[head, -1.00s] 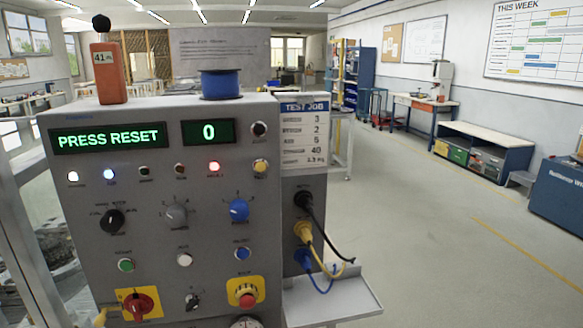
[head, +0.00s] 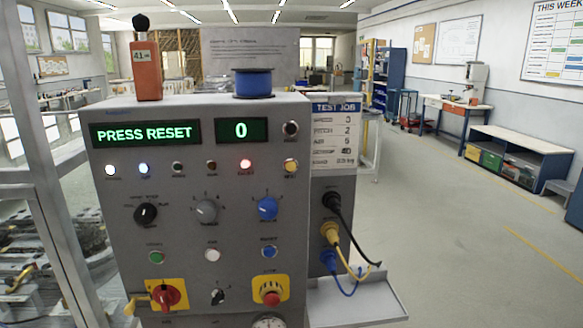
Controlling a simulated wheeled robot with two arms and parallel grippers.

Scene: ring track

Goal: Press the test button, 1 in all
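A grey control panel (head: 185,235) stands in front of me in the head view. Its green display (head: 145,133) reads PRESS RESET and a smaller display (head: 241,130) reads 0. A small yellow button (head: 291,165) sits at the right end of the lamp row; its label is too blurred to read surely. Below the dials are a green button (head: 156,257), a white button (head: 212,254) and a blue button (head: 269,252). I cannot tell surely which is the test button. A red lamp (head: 246,164) is lit. Neither of my grippers is in view.
A red emergency stop (head: 271,292) and a red rotary switch (head: 167,296) sit low on the panel. Cables hang from sockets (head: 331,230) at its right, above a grey shelf (head: 365,305). A blue spool (head: 252,83) stands on top. Open floor (head: 450,240) lies right.

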